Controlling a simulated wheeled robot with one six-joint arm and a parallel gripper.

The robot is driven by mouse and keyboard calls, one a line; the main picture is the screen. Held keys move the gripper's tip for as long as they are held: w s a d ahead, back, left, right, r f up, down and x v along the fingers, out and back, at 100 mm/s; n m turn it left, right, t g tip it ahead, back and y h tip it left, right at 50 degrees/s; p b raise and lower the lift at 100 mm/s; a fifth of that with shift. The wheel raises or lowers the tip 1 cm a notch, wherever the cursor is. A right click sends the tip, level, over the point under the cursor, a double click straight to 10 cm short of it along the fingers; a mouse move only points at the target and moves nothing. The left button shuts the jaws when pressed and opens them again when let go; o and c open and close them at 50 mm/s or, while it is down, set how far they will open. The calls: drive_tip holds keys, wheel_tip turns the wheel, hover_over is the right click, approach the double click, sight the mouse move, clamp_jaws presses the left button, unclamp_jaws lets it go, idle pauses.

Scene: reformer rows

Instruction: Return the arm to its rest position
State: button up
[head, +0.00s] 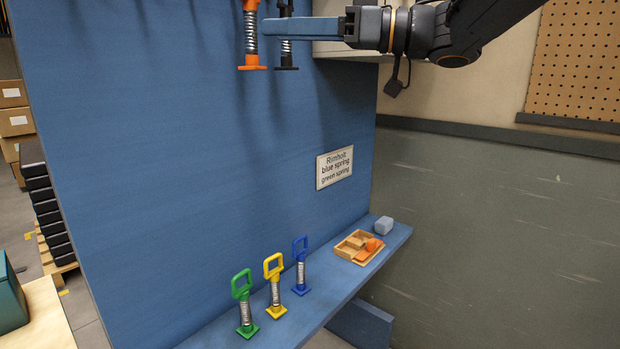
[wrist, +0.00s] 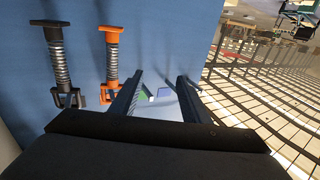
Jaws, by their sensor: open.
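My gripper (head: 266,27) reaches in from the upper right of the head view, its fingers pointing left across the black spring. In the wrist view my gripper (wrist: 160,78) has its two fingers apart with nothing between them. An orange spring (head: 251,35) and a black spring (head: 286,48) hang at the top of the blue panel (head: 190,150). In the wrist view the black spring (wrist: 60,62) and the orange spring (wrist: 112,62) are left of the fingers, apart from them. The upper ends of both are cut off in the head view.
A green spring (head: 244,305), a yellow spring (head: 275,288) and a blue spring (head: 300,266) stand on the blue shelf (head: 340,285). A wooden tray (head: 345,250) and a grey-blue block (head: 383,225) are farther right. A label (head: 334,168) is on the panel.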

drive_tip(key=w+d+f+m+t+h+b, duration=0.1)
drive_tip(key=w+d+f+m+t+h, duration=0.65)
drive_tip(key=w+f+t, duration=0.45)
drive_tip(key=w+d+f+m+g+h, duration=0.25)
drive_tip(key=d+f+m+h, duration=0.4)
drive_tip(key=f, duration=0.75)
drive_tip(key=s+d+f+g+h+b, duration=0.1)
drive_tip(key=s+d+f+g, duration=0.1)
drive_tip(key=s+d+f, duration=0.3)
drive_tip(key=s+d+f+m+g+h, duration=0.1)
drive_tip(key=s+f+g+h, duration=0.15)
drive_tip(key=f, duration=0.45)
drive_tip(key=s+d+f+g+h+b, duration=0.1)
drive_tip(key=s+d+f+g, duration=0.1)
drive_tip(key=s+d+f, duration=0.3)
drive_tip(key=s+a+f+g, duration=0.2)
drive_tip(key=s+f+g, duration=0.3)
drive_tip(key=s+f, duration=0.6)
drive_tip(key=s, duration=0.4)
drive_tip(key=shift+a+g, duration=0.25)
drive_tip(key=shift+g, duration=0.15)
drive_tip(key=shift+y, duration=0.25)
